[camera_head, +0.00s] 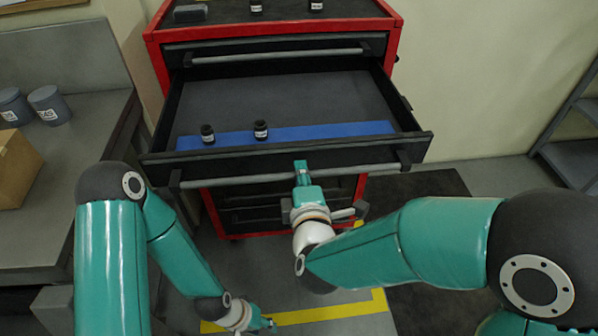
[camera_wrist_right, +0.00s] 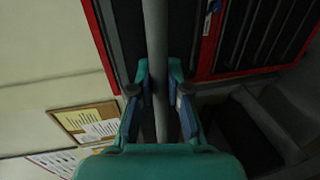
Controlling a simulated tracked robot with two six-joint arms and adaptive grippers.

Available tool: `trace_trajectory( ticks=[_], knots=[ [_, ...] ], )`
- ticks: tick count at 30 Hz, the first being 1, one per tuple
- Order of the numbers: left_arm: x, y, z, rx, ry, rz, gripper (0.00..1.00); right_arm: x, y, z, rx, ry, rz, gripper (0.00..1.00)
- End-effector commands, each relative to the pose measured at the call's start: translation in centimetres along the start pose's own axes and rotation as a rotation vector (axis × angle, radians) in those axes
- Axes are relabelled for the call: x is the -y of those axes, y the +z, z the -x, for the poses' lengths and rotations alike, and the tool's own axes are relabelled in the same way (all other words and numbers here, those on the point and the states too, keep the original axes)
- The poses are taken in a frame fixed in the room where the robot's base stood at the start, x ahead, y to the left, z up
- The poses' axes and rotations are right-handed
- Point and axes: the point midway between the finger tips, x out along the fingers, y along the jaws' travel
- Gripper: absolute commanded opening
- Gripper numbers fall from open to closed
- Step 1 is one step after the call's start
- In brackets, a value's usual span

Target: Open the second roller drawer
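The red roller cabinet (camera_head: 397,45) has its second drawer (camera_head: 288,156) pulled far out, below a closed top drawer (camera_head: 280,45). The open drawer has a grey bar handle (camera_head: 235,179) along its front. My right gripper (camera_head: 301,170) is at the middle of this handle. In the right wrist view, the fingers of my right gripper (camera_wrist_right: 159,75) lie on both sides of the bar (camera_wrist_right: 156,30), with the tips close against it. My left gripper (camera_head: 271,324) is low over the floor, away from the cabinet; its fingers are too small to read.
Two small dark bottles (camera_head: 207,134) (camera_head: 261,130) stand in the open drawer near a blue strip (camera_head: 330,132). A grey bench (camera_head: 75,170) with canisters (camera_head: 48,104) and a cardboard box (camera_head: 14,168) is at left. A grey shelf (camera_head: 575,150) stands at right.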

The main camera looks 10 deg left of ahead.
Motion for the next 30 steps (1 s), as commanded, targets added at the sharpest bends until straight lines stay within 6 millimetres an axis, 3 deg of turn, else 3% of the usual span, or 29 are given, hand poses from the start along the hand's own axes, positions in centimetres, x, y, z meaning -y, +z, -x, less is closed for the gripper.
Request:
trace_trajectory(
  ticks=[1,4,16,30],
  knots=[
    [0.0,0.0,0.0,0.0,0.0,0.0,0.4,0.5,-0.1,0.0,-0.004,-0.012,0.004,0.25],
    [0.0,0.0,0.0,0.0,0.0,0.0,0.4,0.4,-0.1,0.0,-0.003,-0.009,0.003,0.41],
    [0.0,0.0,0.0,0.0,0.0,0.0,0.4,0.0,-0.1,0.5,-0.002,0.0,0.001,0.41],
    [0.0,0.0,0.0,0.0,0.0,0.0,0.4,0.2,-0.2,6.9,-0.006,-0.004,0.003,0.41]
  ],
)
